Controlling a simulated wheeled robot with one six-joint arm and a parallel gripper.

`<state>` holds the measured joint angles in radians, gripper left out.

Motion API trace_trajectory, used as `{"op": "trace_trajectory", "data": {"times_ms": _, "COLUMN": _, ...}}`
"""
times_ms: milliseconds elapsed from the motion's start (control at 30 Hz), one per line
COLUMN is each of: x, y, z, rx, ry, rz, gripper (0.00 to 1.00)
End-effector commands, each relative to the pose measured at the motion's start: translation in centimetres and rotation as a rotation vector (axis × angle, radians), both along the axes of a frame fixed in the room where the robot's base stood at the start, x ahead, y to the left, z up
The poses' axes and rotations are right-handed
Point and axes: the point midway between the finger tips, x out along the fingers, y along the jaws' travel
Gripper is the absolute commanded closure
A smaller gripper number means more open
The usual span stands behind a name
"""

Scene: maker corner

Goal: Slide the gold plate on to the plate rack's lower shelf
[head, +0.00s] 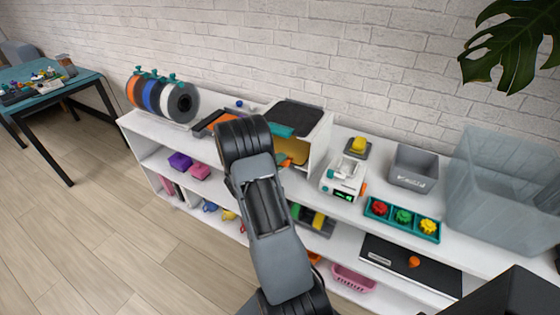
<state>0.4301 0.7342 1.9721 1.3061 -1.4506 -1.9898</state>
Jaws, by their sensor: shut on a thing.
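The plate rack (322,136) is a white open-fronted box on top of the long white shelf unit, just right of my arm's raised elbow. A dark plate (296,114) lies on its top, with a teal strip at the front edge. An orange-gold piece, which looks like the gold plate (295,151), shows in the rack's lower opening. Its left part is hidden by my arm, so I cannot tell how far in it sits or whether it is level.
Filament spools (163,99) stand left on the shelf unit. A small white machine (343,177), a grey bin (413,168), a teal tray (402,218) of coloured pieces and a large clear tub (500,193) stand right. Floor (130,245) is open at left.

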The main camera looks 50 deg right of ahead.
Motion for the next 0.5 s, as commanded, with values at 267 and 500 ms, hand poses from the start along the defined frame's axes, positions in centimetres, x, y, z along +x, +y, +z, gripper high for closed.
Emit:
{"op": "trace_trajectory", "data": {"times_ms": 267, "x": 0.02, "y": 0.00, "z": 0.04, "rx": -0.001, "ry": -0.001, "rz": 0.000, "gripper": 1.00}}
{"op": "trace_trajectory", "data": {"times_ms": 500, "x": 0.01, "y": 0.00, "z": 0.04, "rx": -0.001, "ry": -0.001, "rz": 0.000, "gripper": 0.63}}
